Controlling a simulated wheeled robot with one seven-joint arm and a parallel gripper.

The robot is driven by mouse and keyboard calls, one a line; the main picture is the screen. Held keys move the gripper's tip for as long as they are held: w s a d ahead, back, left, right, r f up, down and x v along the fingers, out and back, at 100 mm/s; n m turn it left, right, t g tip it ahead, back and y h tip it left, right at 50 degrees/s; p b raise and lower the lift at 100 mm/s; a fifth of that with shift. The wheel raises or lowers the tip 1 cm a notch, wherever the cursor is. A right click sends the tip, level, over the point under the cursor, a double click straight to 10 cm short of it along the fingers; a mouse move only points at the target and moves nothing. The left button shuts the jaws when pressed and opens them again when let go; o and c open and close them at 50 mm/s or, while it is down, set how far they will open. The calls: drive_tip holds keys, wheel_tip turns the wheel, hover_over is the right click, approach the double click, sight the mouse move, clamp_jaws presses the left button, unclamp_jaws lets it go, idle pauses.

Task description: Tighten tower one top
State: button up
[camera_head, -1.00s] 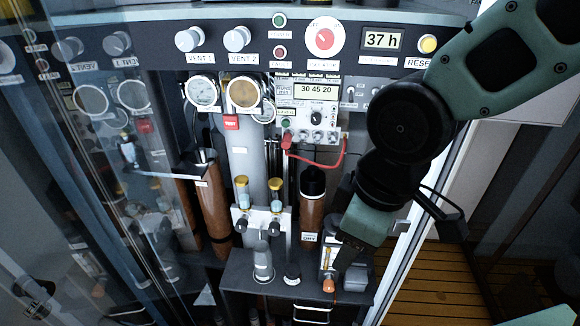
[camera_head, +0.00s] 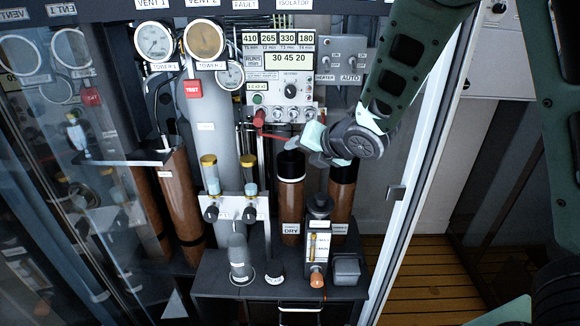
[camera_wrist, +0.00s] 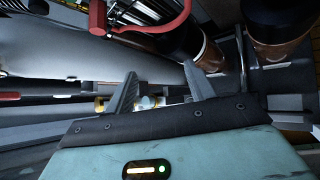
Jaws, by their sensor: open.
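Two brown towers with black tops stand side by side in the cabinet. The left tower (camera_head: 291,210), with a label that seems to read DRY, has its black top (camera_head: 290,165) just below and left of my gripper. The right tower (camera_head: 342,200) is partly behind my gripper and wrist. I cannot read which is tower one. My gripper (camera_head: 299,145) is near the left tower's top; contact cannot be told. In the wrist view its fingers (camera_wrist: 160,88) are apart with nothing held between them, and the two towers (camera_wrist: 196,48) show beyond, at the upper right.
A red hose (camera_head: 262,120) runs from the control panel (camera_head: 290,80) close to my gripper. Two yellow-capped valves (camera_head: 229,190) stand left of the towers. A small indicator unit (camera_head: 318,240) stands in front. The cabinet's glass door (camera_head: 70,200) is at left, its white frame (camera_head: 410,190) at right.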

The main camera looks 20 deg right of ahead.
sight(291, 152)
drive_tip(key=w+f+n, duration=0.1)
drive_tip(key=w+n, duration=0.2)
drive_tip(key=w+f+n+t+y+b, duration=0.1)
drive_tip(key=w+f+n, duration=0.1)
drive_tip(key=w+n, duration=0.1)
drive_tip(key=w+f+n+t+y+b, duration=0.1)
drive_tip(key=w+n, duration=0.2)
drive_tip(key=w, duration=0.1)
drive_tip(key=shift+w+a+f+n, duration=0.2)
drive_tip(key=shift+a+f+n, duration=0.05)
drive_tip(key=shift+f+n, duration=0.1)
drive_tip(key=shift+c, duration=0.3)
drive_tip(key=shift+b, duration=0.3)
drive_tip(key=c, duration=0.9)
